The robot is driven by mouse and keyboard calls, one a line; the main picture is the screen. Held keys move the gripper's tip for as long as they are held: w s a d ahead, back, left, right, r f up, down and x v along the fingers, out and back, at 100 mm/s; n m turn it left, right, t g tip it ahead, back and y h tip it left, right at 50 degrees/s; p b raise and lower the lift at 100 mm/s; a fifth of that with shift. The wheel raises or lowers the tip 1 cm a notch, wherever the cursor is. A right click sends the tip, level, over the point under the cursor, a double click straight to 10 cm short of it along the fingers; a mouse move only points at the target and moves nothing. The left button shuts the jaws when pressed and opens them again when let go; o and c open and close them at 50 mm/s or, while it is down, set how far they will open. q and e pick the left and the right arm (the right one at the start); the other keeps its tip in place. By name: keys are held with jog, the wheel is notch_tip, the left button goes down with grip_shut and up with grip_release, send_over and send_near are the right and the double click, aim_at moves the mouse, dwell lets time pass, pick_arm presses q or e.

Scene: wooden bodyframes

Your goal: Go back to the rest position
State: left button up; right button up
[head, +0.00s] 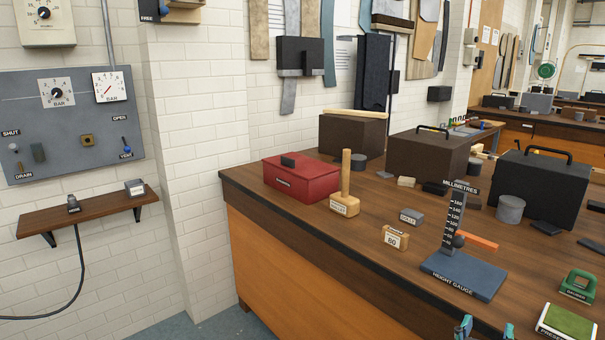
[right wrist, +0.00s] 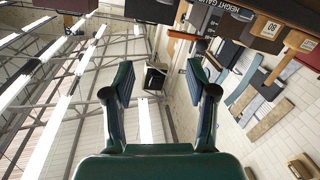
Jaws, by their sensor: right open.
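My right gripper (head: 487,330) shows only as two fingertips at the bottom edge of the head view, in front of the bench. In the right wrist view its two green and dark fingers (right wrist: 160,72) stand wide apart, with nothing between them. My left gripper is not in the head view. The nearest bench items to the right gripper are the blue-based height gauge (head: 463,275) behind it and a green and white box (head: 567,325) to its right.
The wooden bench (head: 330,225) carries a red box (head: 302,178), a wooden mallet (head: 345,190), a block marked 80 (head: 395,238), a green-handled block (head: 578,286) and dark cases (head: 540,185). A gauge panel (head: 75,125) and small shelf (head: 90,213) are on the left wall.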

jog(key=s+a+f+n+g+y+p, duration=0.1)
jog(key=a+f+n+g+y+p, duration=0.2)
jog(key=f, duration=0.8)
jog(key=s+a+f+n+g+y+p, duration=0.1)
jog(key=a+f+n+y+p, duration=0.3)
jog(key=f, duration=0.8)
jog(key=s+a+f+m+g+y, duration=0.2)
jog(key=s+a+f+g+y, duration=0.2)
jog(key=s, duration=0.4)
jog(key=s+a+f+m+g+y, duration=0.1)
jog(key=s+a+f+g+y, duration=0.3)
jog(key=s+a+f, duration=0.2)
jog(key=s+a, duration=0.2)
jog(key=s, duration=0.1)
jog(key=shift+s+a+f+m+b, duration=0.15)
jog(key=shift+a+f+m+b, duration=0.15)
jog(key=shift+a+m, duration=0.1)
